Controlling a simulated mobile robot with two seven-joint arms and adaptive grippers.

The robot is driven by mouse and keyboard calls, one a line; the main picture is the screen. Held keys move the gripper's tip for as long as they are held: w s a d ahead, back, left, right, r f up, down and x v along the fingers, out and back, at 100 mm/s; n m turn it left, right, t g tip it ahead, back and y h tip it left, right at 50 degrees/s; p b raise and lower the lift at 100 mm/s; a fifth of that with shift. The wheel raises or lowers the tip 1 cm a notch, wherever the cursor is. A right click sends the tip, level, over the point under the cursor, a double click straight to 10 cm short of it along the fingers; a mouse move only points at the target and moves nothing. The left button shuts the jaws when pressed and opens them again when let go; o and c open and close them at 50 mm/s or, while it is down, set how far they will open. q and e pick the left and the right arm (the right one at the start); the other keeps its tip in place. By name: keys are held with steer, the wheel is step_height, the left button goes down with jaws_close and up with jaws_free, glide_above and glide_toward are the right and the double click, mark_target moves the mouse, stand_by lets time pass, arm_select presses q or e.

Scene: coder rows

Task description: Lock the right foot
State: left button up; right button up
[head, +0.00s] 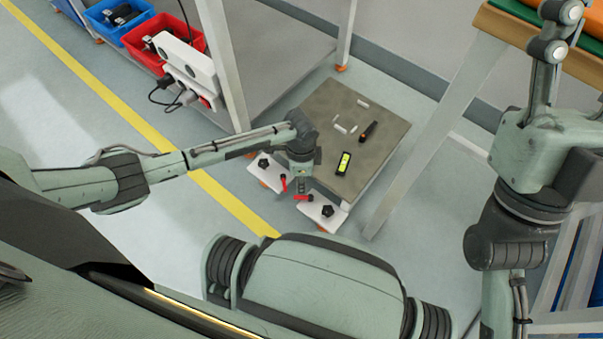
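A low stand with a grey-brown top (375,150) is on the floor. At its near edge are two white foot brackets: the left foot (268,176) and the right foot (318,217). Each bears a black star knob, the left knob (263,162) and the right knob (327,210). One red lever (284,183) is by the left foot; another red lever (303,197) lies roughly level by the right foot. My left gripper (302,187) points down between the feet, close to the right lever; contact and finger opening are unclear. My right gripper is out of view.
A level with a yellow-green face (343,164), a dark tool (369,131) and several small white pieces lie on the stand top. A grey table leg (436,135) stands to its right. Red (157,60) and blue (113,32) bins are upper left. Floor at left is clear.

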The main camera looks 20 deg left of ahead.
arm_select(q)
steer(key=shift+r, duration=1.55)
